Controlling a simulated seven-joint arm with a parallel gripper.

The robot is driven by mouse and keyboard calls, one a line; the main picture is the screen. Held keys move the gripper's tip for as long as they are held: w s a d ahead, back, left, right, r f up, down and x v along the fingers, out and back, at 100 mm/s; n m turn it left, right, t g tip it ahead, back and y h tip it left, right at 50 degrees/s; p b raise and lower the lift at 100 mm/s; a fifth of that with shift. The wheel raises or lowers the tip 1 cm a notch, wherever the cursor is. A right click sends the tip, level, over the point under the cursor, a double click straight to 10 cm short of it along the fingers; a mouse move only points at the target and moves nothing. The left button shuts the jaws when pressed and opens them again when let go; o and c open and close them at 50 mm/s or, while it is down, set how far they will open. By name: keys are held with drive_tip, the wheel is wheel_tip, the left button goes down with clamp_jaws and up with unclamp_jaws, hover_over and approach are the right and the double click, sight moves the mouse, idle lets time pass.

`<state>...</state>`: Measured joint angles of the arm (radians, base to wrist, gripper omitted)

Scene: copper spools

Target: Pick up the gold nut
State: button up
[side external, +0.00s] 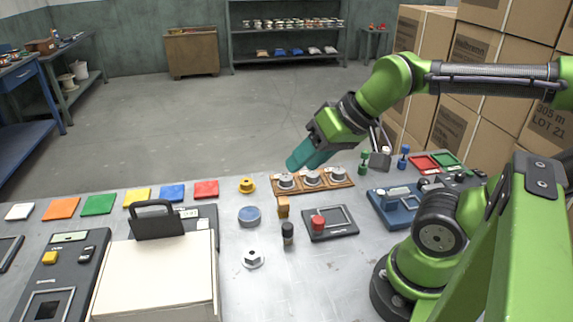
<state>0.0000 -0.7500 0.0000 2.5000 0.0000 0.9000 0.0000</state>
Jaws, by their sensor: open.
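The gold nut (247,186) is a small yellow-gold flanged piece lying on the grey metal table, just below and right of the red square. My gripper (294,163), with teal fingers, is up and to the right of the gold nut, over the left end of a wooden rack. It points down and to the left and is clear of the nut. The fingers overlap in this view, so the gap between them is hidden, and I see nothing held in them.
The wooden rack (345,184) with silver knobbed pieces stands right of the nut. A blue disc (249,215), an orange-brown block (283,207), a black cylinder (288,233) and a silver nut (252,259) lie nearer. A red square (206,189) lies to its left.

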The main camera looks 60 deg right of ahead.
drive_tip(key=o, duration=0.6)
drive_tip(key=g+h, duration=0.3)
drive_tip(key=h, duration=0.1)
approach(246, 181)
drive_tip(key=shift+w+a+f+m, duration=0.1)
drive_tip(key=shift+w+f+m, duration=0.1)
drive_tip(key=shift+f, duration=0.3)
drive_tip(key=shift+w+f+m, duration=0.1)
drive_tip(key=shift+w+f, duration=0.1)
drive_tip(key=shift+f, duration=0.3)
drive_tip(key=shift+d+x, duration=0.2)
drive_tip(key=shift+x, duration=3)
